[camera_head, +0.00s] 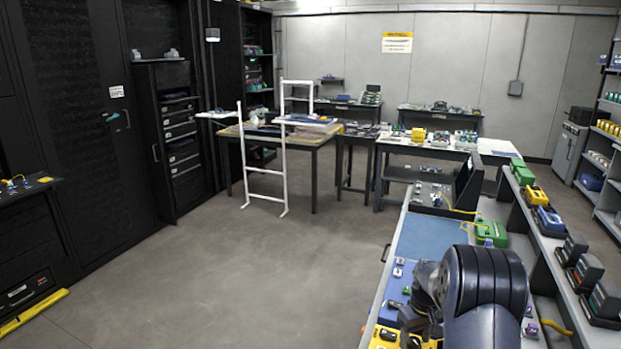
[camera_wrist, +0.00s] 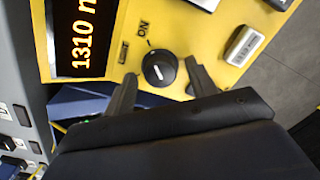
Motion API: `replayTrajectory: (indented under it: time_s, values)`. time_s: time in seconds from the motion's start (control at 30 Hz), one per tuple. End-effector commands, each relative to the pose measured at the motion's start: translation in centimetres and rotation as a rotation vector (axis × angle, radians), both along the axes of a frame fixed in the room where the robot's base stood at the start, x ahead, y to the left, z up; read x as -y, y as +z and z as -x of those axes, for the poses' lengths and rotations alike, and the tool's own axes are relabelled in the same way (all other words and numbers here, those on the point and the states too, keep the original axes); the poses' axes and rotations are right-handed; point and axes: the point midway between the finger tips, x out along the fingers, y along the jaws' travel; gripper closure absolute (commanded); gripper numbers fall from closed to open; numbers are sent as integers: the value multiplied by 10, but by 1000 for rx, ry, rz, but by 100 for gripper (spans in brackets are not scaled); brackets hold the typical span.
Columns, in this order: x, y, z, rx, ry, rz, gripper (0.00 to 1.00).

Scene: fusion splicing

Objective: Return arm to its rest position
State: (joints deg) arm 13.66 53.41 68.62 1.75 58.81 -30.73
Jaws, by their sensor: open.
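In the head view my dark arm (camera_head: 485,290) reaches over the bench at the lower right, and the yellow instrument (camera_head: 385,338) is partly hidden at the bottom edge.
A green case (camera_head: 491,233) stands behind my arm. A shelf of devices (camera_head: 560,235) runs along the right. The grey floor (camera_head: 250,280) to the left is open. A white frame (camera_head: 264,170) stands farther back.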

Motion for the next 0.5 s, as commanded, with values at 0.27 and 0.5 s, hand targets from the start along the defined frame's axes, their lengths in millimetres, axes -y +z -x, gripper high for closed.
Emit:
replayTrajectory:
  time_s: [0.27,0.5]
  values:
    - [0,2,0,-2,222,0,46]
    - [0,18,-1,1,268,1,46]
